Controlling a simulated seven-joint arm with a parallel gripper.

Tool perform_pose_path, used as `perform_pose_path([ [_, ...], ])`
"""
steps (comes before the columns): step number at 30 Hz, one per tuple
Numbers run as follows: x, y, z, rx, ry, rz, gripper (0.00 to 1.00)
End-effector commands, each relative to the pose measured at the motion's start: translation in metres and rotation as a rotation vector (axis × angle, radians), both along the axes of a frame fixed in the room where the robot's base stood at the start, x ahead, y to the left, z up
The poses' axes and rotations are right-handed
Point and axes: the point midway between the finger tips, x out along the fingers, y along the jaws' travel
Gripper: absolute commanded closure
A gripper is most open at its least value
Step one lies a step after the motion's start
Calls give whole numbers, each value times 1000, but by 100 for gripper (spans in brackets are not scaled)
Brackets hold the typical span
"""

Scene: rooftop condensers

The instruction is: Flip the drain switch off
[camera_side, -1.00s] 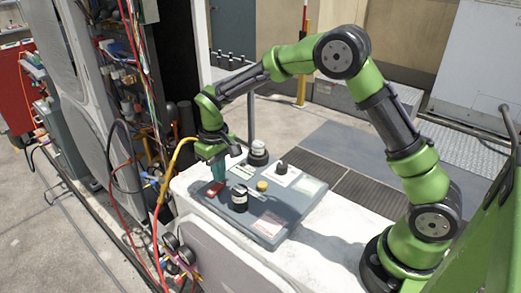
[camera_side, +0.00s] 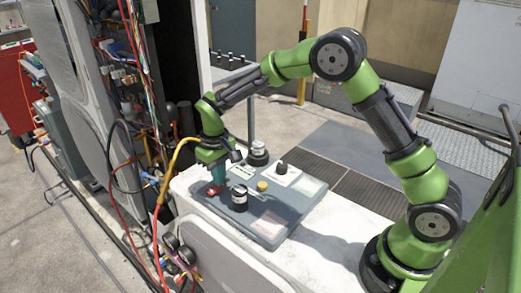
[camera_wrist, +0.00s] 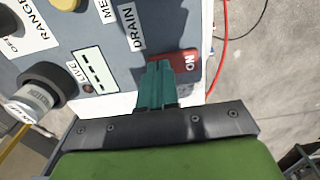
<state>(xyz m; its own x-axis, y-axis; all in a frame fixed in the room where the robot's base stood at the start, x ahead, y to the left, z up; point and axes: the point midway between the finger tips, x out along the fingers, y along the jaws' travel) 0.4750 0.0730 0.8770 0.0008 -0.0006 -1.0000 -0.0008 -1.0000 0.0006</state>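The drain switch is a red rocker marked "ON" (camera_wrist: 186,62), beside the "DRAIN" label (camera_wrist: 131,27) in the wrist view. In the side view the red switch (camera_side: 213,190) sits near the panel's left edge, partly hidden by my fingers. My gripper (camera_side: 218,180) points down at it from above. In the wrist view its teal fingers (camera_wrist: 156,68) are together, with nothing seen between them. Their tips overlap the left part of the switch; I cannot tell whether they touch it.
The blue-grey control panel (camera_side: 290,212) lies on a white top. Another jar (camera_side: 258,153) stands behind. Hoses and an open wiring cabinet (camera_side: 120,75) are close on the left.

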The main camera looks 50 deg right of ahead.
Motion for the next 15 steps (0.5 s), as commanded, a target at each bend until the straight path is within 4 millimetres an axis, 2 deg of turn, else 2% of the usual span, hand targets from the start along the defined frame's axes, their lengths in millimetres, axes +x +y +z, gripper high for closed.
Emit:
perform_pose_path([
  [5,0,1,1,1,0,1,100],
  [15,0,1,28,0,-1,1,100],
])
